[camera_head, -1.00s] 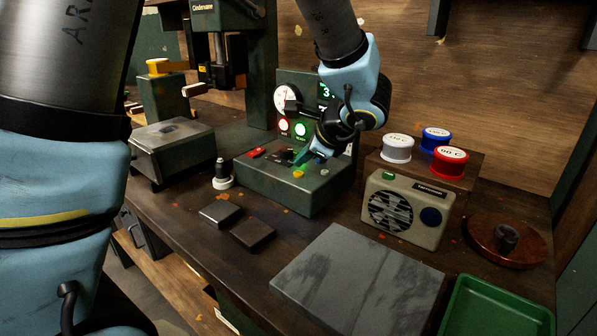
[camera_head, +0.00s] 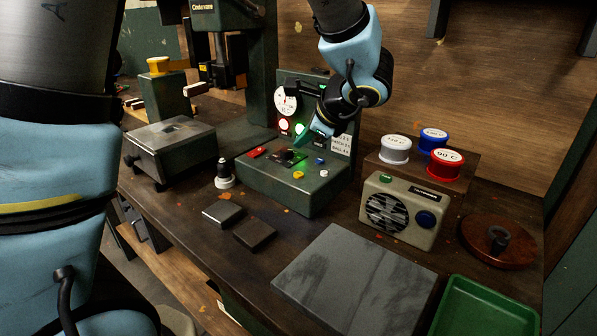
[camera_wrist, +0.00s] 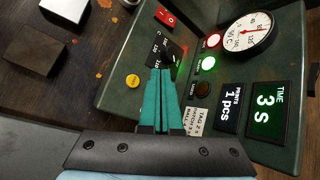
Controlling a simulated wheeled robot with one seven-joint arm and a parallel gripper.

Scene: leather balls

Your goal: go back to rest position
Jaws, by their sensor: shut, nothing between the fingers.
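My gripper (camera_head: 305,139) is shut and empty, with its teal fingers just above the green control box (camera_head: 318,201). In the wrist view the shut fingertips (camera_wrist: 163,72) point toward the black dial (camera_wrist: 167,60) on the box's top. They overlap the dial's edge in that picture; I cannot tell whether they touch it. A yellow button (camera_wrist: 133,81) and a red switch (camera_wrist: 167,17) lie beside the dial. The upright panel carries a round gauge (camera_wrist: 248,36), a lit red lamp (camera_wrist: 214,40), a lit green lamp (camera_wrist: 208,63) and displays reading "1 pcs" and "3 s" (camera_wrist: 267,114).
A speaker-fronted radio (camera_head: 402,211), red, white and blue tins (camera_head: 445,164) on a wooden block, and a grey slab (camera_head: 352,283) stand to the right. A green tray (camera_head: 484,309) is at the front right.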

